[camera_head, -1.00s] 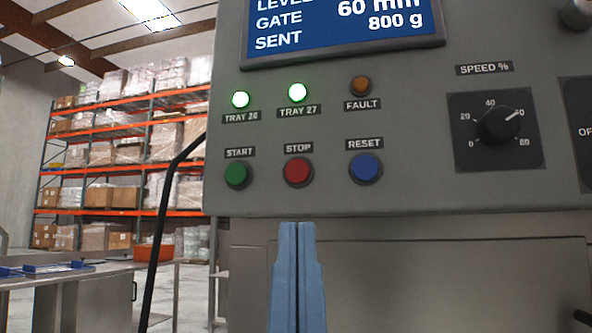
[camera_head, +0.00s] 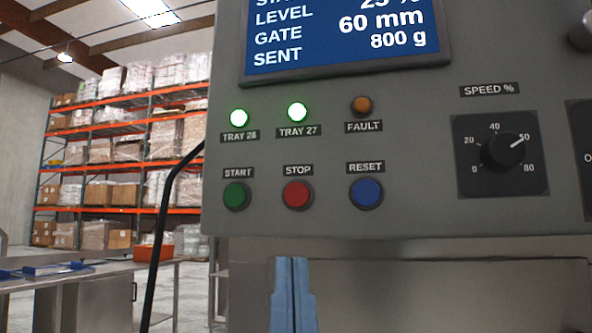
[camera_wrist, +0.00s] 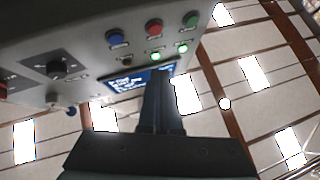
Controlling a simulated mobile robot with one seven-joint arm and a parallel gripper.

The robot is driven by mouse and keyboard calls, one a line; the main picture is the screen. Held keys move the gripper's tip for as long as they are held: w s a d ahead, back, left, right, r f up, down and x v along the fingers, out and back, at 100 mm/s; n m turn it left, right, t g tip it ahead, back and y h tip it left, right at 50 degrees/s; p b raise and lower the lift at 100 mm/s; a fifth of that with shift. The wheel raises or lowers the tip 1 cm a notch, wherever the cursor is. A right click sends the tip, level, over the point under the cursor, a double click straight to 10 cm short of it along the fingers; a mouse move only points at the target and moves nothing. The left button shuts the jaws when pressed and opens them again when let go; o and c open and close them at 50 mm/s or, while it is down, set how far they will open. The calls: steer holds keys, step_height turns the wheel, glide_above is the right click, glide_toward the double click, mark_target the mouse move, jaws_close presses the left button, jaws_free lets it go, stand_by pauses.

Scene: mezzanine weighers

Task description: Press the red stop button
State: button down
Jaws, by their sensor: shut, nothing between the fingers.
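The red stop button (camera_head: 298,194) sits on the grey control panel under a STOP label, between the green START button (camera_head: 236,195) and the blue RESET button (camera_head: 366,193). The stop button also shows in the wrist view (camera_wrist: 154,26). My gripper (camera_head: 291,262) is shut and empty. In the head view its fingertips are below the panel's lower edge, under the stop button and apart from it. In the wrist view the closed fingers (camera_wrist: 160,76) point up toward the panel's display.
Above the buttons are two lit green tray lamps (camera_head: 268,115), an amber FAULT lamp (camera_head: 361,105) and a blue display (camera_head: 340,35). A SPEED knob (camera_head: 502,151) is at right. A black cable (camera_head: 162,225) hangs left of the panel. A steel table (camera_head: 100,272) stands further left.

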mark_target(297, 192)
steer(key=w+a+r+m+g+y+p, duration=0.15)
steer(key=w+m+g+p, duration=0.35)
steer(key=p, duration=1.1)
steer(key=w+r+m+g+y+p, duration=0.2)
steer(key=w+m+g+y+p, duration=0.15)
steer(key=p, duration=1.25)
steer(key=s+r+m+g+y+p, duration=0.2)
steer(key=s+m+p, duration=0.4)
steer(key=p, duration=1.7)
step_height(297, 192, up, 3)
steer(key=m+g, duration=0.1)
steer(key=m, duration=0.4)
steer(key=shift+s+a+f, duration=0.2)
steer(key=shift+s, duration=0.1)
steer(key=shift+w+d+b, duration=0.4)
steer(key=shift+w, duration=1.05)
steer(key=shift+w+d+b, duration=0.35)
steer(key=shift+w, duration=1.05)
steer(key=shift+w+d+b, duration=0.4)
steer(key=shift+w, duration=1.05)
